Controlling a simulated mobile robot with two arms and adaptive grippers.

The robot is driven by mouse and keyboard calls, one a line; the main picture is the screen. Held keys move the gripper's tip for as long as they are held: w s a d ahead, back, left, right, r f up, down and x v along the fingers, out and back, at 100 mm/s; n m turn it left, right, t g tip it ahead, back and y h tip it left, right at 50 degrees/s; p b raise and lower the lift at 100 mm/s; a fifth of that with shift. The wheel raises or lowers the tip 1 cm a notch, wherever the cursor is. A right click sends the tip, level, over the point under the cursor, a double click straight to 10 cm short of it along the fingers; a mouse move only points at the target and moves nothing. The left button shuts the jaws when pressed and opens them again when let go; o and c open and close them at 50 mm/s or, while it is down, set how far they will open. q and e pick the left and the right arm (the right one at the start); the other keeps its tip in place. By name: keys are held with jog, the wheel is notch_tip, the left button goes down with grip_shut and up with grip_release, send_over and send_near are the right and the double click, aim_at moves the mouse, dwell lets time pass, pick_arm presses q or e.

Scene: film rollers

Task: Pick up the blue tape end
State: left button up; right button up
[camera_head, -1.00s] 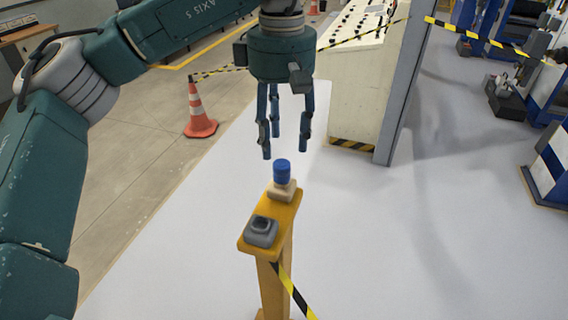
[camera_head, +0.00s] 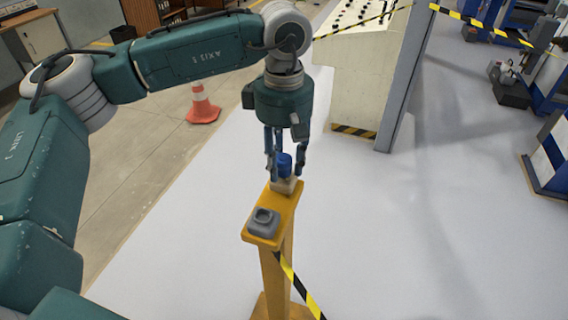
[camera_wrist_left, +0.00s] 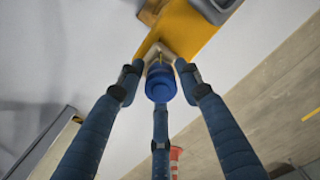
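The blue tape end (camera_head: 284,163) is a small blue cylinder upright on a beige block (camera_head: 287,186) at the far end of a yellow post's top (camera_head: 284,205). My left gripper (camera_head: 286,172) points down with its three fingers spread around the tape end. In the left wrist view the tape end (camera_wrist_left: 160,84) sits between the three fingers (camera_wrist_left: 160,88), with gaps visible beside it. The fingers look open. My right gripper is in neither view.
A grey socket (camera_head: 263,222) sits on the near end of the post top. Black-and-yellow tape (camera_head: 300,287) runs down from the post. A control console (camera_head: 361,75) and grey pillar (camera_head: 408,80) stand behind. An orange cone (camera_head: 203,106) is at back left. White floor around the post is clear.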

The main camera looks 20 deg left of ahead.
aim_at(284, 156)
pick_arm(q)
grip_shut()
jog(key=shift+r, duration=0.45)
notch_tip(284, 156, up, 9)
jog(key=b, duration=0.3)
jog(key=shift+r, duration=0.2)
notch_tip(284, 156, up, 10)
jog(key=p, duration=0.1)
jog(key=shift+f, duration=0.2)
